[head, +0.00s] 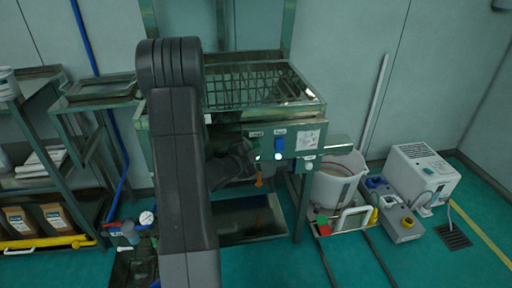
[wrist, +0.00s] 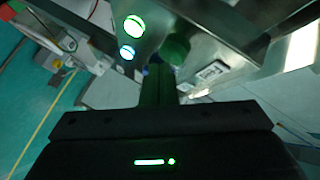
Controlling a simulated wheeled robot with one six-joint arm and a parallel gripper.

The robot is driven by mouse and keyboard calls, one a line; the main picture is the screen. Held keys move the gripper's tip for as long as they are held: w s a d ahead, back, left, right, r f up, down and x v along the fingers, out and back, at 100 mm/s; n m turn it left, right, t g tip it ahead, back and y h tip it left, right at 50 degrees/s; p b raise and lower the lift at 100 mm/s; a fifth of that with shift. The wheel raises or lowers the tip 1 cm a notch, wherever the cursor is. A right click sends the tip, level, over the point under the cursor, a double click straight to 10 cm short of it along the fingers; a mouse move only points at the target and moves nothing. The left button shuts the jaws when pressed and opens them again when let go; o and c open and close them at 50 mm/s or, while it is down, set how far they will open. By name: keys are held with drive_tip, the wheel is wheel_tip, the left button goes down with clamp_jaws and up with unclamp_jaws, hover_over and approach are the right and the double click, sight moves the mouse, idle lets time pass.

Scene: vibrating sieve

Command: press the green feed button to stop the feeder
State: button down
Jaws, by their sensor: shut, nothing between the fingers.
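The control panel (head: 300,141) is on the front of the sieve machine in the head view. My gripper (head: 248,153) is in front of its left part and hides some of it. In the wrist view my gripper (wrist: 160,72) is shut and empty, its fingers pointing at the panel. A round dark green button (wrist: 175,49) is right by the fingertips; I cannot tell whether they touch. A lit green lamp (wrist: 134,26) and a lit whitish lamp (wrist: 128,52) are to the left of it. A blue switch (head: 279,144) is on the panel in the head view.
A wire rack top (head: 265,85) lies above the panel. A white bucket (head: 337,180), a tray of small items and a white box unit (head: 423,172) stand on the floor at right. Shelves with bags (head: 55,218) are at left. Green floor is open at front right.

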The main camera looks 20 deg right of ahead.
drive_tip(key=shift+w, duration=0.1)
idle(0.4)
drive_tip(key=shift+w+d, duration=0.1)
drive_tip(key=shift+w, duration=0.2)
drive_tip(key=shift+s+b, duration=0.4)
drive_tip(key=shift+b, duration=0.05)
drive_tip(key=shift+s, duration=0.1)
drive_tip(key=s+b, duration=0.1)
drive_tip(key=s, duration=0.1)
drive_tip(key=s+a+b, duration=0.1)
drive_tip(key=s+b, duration=0.1)
drive_tip(key=s, duration=0.1)
drive_tip(key=shift+s+a, duration=0.3)
drive_tip(key=shift+s, duration=0.05)
